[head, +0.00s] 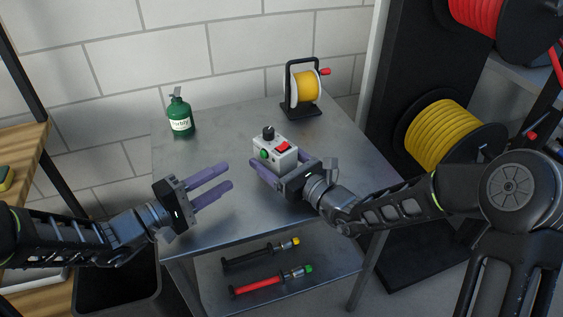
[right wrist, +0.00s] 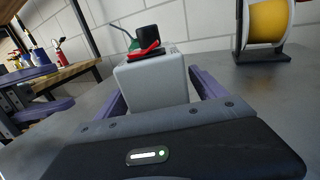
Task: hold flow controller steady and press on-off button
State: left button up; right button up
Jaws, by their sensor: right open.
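The flow controller (head: 274,153) is a small light-grey box standing on the metal table. It has a black knob, a red rocker switch (head: 283,147) and a green button (head: 264,154). My right gripper (head: 268,168) is at the controller, its purple fingers spread on either side of the box. In the right wrist view the controller (right wrist: 150,80) stands between the fingers, with its red switch and black knob on top; I cannot tell if the fingers touch it. My left gripper (head: 222,180) is open and empty over the table's left front, apart from the controller.
A green bottle (head: 180,116) stands at the table's back left. A reel with yellow hose (head: 303,88) stands at the back right. Two tubes, one black and one red (head: 258,286), lie on the lower shelf. The metal table (head: 215,140) is bare between bottle and controller.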

jog(key=shift+c, duration=0.2)
jog(key=c, duration=1.7)
pick_arm(q)
grip_shut()
pick_arm(e)
grip_shut()
pick_arm(q)
jog(key=shift+d, duration=0.1)
dwell(0.5)
